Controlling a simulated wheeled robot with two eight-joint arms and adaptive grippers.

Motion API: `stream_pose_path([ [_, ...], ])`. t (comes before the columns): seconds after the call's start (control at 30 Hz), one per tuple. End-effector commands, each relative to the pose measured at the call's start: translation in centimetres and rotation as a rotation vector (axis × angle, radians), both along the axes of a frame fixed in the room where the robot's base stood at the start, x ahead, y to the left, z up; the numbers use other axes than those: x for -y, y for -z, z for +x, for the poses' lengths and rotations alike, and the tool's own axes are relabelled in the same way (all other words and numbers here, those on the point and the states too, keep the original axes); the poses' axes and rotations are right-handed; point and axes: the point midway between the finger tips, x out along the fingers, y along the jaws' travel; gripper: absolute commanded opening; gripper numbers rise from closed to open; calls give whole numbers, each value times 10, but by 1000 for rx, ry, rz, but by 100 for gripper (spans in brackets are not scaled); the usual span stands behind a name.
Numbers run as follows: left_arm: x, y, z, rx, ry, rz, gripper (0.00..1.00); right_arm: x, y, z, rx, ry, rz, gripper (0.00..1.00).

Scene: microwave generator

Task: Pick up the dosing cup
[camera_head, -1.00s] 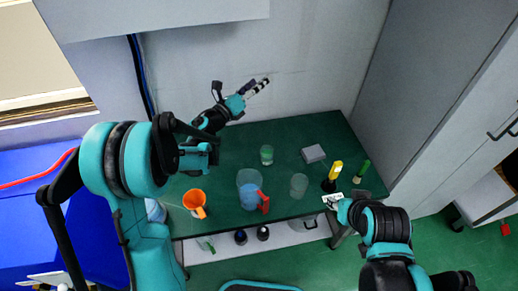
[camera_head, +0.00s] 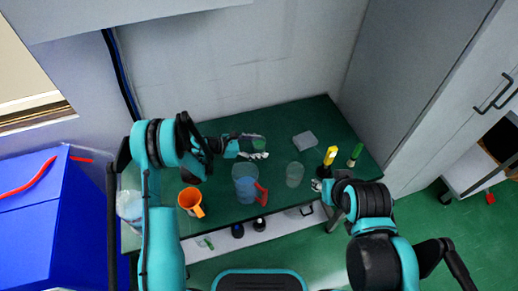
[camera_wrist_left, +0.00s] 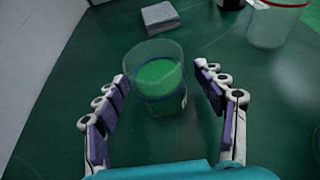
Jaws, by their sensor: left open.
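A small clear cup with green inside, which I take to be the dosing cup (camera_head: 259,143), stands upright on the green table. In the left wrist view, the cup (camera_wrist_left: 157,85) shows between the two fingers, with a gap on each side. My left gripper (camera_head: 254,148) is open and empty, reaching in from the left at the cup. In the wrist view, the gripper (camera_wrist_left: 162,74) has its fingertips on either side of the cup. My right gripper (camera_head: 317,185) is at the table's front right; its jaws are too small to read.
A clear pitcher with a red handle (camera_head: 244,184), an orange mug (camera_head: 190,200) and a clear beaker (camera_head: 294,174) stand nearer the front. A grey box (camera_head: 305,140), a yellow-topped item (camera_head: 330,155) and a green bottle (camera_head: 355,154) are to the right.

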Motion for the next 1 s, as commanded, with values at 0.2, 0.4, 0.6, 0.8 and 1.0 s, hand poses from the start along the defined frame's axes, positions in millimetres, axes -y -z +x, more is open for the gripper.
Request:
stream_pose_path([
  [0.2,30,9,8,-1,2,0,70,0,15,0,0,0,0,40],
  [0.4,44,13,14,0,-1,-1,70,0,18,0,0,0,0,40],
  [0.6,43,12,13,-1,-3,-1,54,0,17,0,0,0,0,40],
  [0.8,43,13,13,-1,-3,-1,9,0,17,0,0,0,0,40],
  [1.0,43,13,13,-1,-2,-1,5,0,17,0,0,0,0,40],
])
